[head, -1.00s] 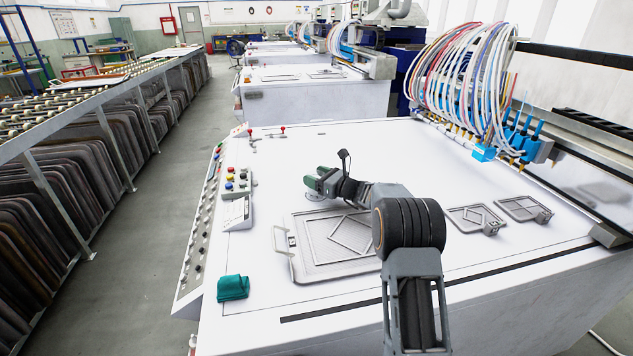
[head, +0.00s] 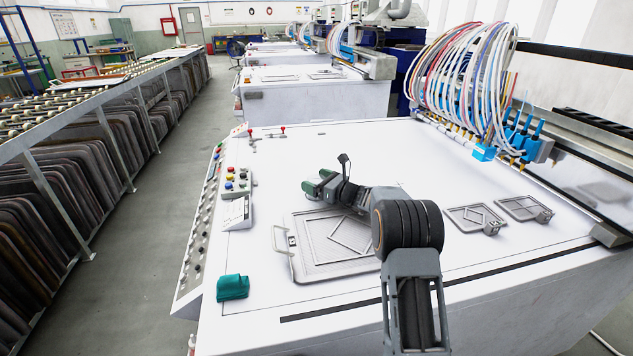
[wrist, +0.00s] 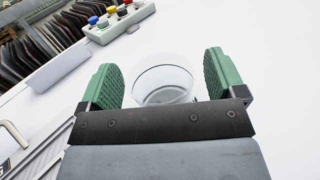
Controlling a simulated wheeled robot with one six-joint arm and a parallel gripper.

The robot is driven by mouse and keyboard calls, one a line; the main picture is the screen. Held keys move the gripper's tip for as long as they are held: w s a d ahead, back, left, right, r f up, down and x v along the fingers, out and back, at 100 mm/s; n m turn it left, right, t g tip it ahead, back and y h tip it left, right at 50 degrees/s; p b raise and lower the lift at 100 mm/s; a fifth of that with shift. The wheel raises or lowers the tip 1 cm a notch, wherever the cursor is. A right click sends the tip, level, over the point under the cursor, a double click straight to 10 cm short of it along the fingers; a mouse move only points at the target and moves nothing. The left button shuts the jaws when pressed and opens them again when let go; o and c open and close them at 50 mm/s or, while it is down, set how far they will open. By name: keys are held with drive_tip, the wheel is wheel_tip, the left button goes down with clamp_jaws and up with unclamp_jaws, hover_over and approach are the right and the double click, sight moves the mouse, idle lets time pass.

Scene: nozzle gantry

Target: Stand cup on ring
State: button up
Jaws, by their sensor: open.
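My gripper (head: 320,183) is over the white machine top, left of centre in the head view, with its green fingers apart. In the wrist view, a clear round cup (wrist: 163,80) sits in the space between the two green fingers of my gripper (wrist: 160,66). White shows on both sides between cup and fingers, so they look apart. The cup's near side is partly hidden by the dark gripper body. I cannot make out the cup in the head view. I cannot identify the ring in either view now.
A grey framed tray (head: 340,262) with a handle lies under my arm. A teal block (head: 233,287) is at the front left. A button box (head: 238,182) stands left of my gripper. Two small frames (head: 476,219) lie to the right, near the nozzle gantry (head: 500,140).

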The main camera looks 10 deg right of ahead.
drive_tip(key=shift+r, duration=0.3)
drive_tip(key=v, duration=1.2)
drive_tip(key=shift+f, duration=0.15)
drive_tip(key=s+a+r+n+g+p, duration=0.1)
drive_tip(key=a+n, duration=0.1)
drive_tip(key=s+a+r+n+g, duration=0.1)
drive_tip(key=s+a+r+g, duration=0.1)
drive_tip(key=s+a+r+n+g+p, duration=0.1)
drive_tip(key=s+a+n, duration=0.1)
drive_tip(key=shift+s+a+r+n+p, duration=0.15)
drive_tip(key=shift+a+n+p, duration=0.15)
drive_tip(key=shift+a, duration=0.1)
drive_tip(key=s+a+r+n+g+h+p, duration=0.2)
drive_tip(key=s+a+n+g+p, duration=0.15)
drive_tip(key=s+a+n, duration=0.35)
drive_tip(key=s+d+r+n+g+h+p, duration=0.1)
drive_tip(key=s+n+h, duration=0.4)
drive_tip(key=s, duration=0.5)
drive_tip(key=s+d+r+n+g+h+p, duration=0.1)
drive_tip(key=s+d+r+n+h+p, duration=0.2)
drive_tip(key=s+n, duration=0.7)
drive_tip(key=shift+s+d+h+p, duration=0.2)
drive_tip(key=shift+d+h+p, duration=0.55)
drive_tip(key=shift+h, duration=0.25)
drive_tip(key=shift+r, duration=0.15)
drive_tip(key=shift+c, duration=0.5)
